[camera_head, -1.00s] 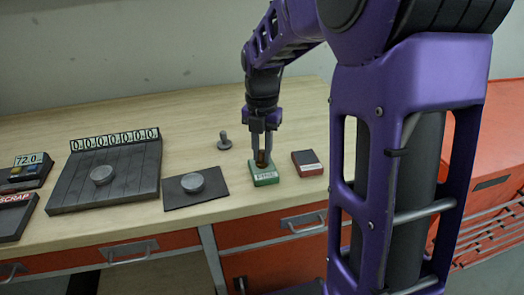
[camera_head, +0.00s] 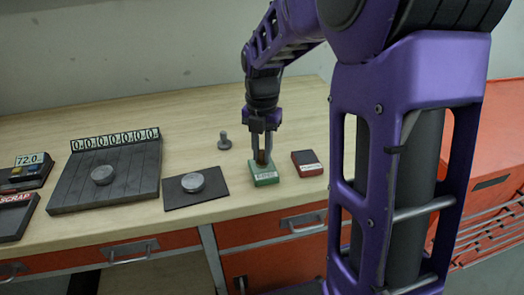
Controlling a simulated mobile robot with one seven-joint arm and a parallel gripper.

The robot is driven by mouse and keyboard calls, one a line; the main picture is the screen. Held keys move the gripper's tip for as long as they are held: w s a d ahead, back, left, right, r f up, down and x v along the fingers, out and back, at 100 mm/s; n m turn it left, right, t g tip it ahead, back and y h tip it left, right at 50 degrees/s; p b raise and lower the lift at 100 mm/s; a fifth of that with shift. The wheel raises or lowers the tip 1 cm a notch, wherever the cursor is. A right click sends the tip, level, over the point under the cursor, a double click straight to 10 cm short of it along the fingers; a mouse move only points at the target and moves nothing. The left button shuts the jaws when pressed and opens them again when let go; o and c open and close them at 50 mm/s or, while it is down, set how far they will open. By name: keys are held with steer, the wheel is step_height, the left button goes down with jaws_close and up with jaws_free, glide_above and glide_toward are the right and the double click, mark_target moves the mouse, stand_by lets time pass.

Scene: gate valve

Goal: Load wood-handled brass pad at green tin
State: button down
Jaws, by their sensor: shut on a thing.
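The green tin (camera_head: 265,176) stands on the bench near the front edge, with a pale label on its front. My gripper (camera_head: 263,152) points straight down over the tin. It is shut on the wood-handled pad (camera_head: 261,158), of which only a brown handle shows between the fingers. The pad's lower end is at the tin's top; its brass face is hidden, and I cannot tell whether it touches.
A grey knobbed piece (camera_head: 225,141) stands behind left. A dark mat (camera_head: 196,188) with a grey disc (camera_head: 192,182) and a slatted dark plate (camera_head: 105,178) lie left. The bench behind is clear.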

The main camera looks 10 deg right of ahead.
mark_target(262, 150)
steer(key=shift+r+p, duration=2.05)
steer(key=shift+r, duration=1.45)
